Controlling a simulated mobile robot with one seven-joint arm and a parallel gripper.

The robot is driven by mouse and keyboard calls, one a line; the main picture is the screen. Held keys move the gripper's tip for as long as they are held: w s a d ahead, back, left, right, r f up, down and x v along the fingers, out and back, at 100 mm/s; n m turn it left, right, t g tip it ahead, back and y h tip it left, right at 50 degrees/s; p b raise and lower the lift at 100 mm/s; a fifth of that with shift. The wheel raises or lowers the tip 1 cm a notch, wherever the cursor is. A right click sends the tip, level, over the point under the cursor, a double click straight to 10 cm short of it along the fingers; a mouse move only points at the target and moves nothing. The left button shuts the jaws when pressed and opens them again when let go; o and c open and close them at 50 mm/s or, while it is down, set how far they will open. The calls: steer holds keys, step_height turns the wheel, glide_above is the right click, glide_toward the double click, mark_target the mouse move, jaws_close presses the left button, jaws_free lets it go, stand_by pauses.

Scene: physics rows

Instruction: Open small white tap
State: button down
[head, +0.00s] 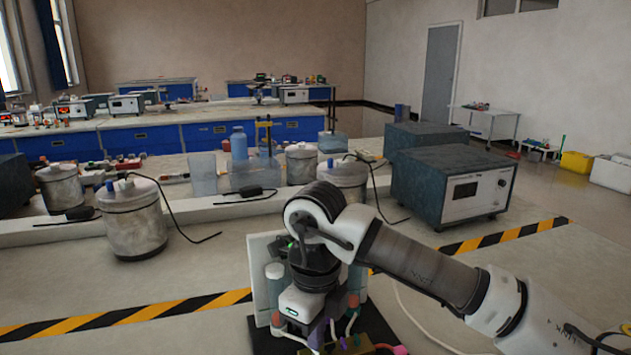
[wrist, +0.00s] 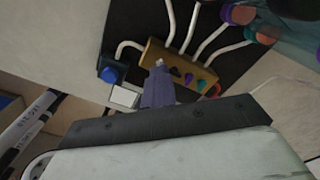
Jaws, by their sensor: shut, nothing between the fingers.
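My gripper (wrist: 158,72) is shut and empty, its purple-grey fingers pointing at a brass manifold block (wrist: 206,77) in the wrist view. A small white piece (wrist: 159,62) shows right at the fingertips, against the block. It may be the small white tap, but it is too small to be sure, and I cannot tell whether the fingers touch it. Small dark, teal and red knobs sit along the block to the right of the fingers. In the head view my gripper (head: 318,334) points down in front of the apparatus, and my arm hides much of it.
White tubes (wrist: 198,42) rise from the block, and a blue knob (wrist: 110,75) is at its left. A dark base (head: 262,338) carries the apparatus. A grey metal container (head: 134,222) and a large instrument box (head: 450,184) stand further back on the bench.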

steer(key=shift+n, duration=0.5)
steer(key=n+b, duration=0.1)
steer(key=n, duration=0.1)
steer(key=shift+f+n, duration=0.15)
steer(key=shift+n, duration=0.25)
steer(key=n+b, duration=0.1)
steer(key=n, duration=0.2)
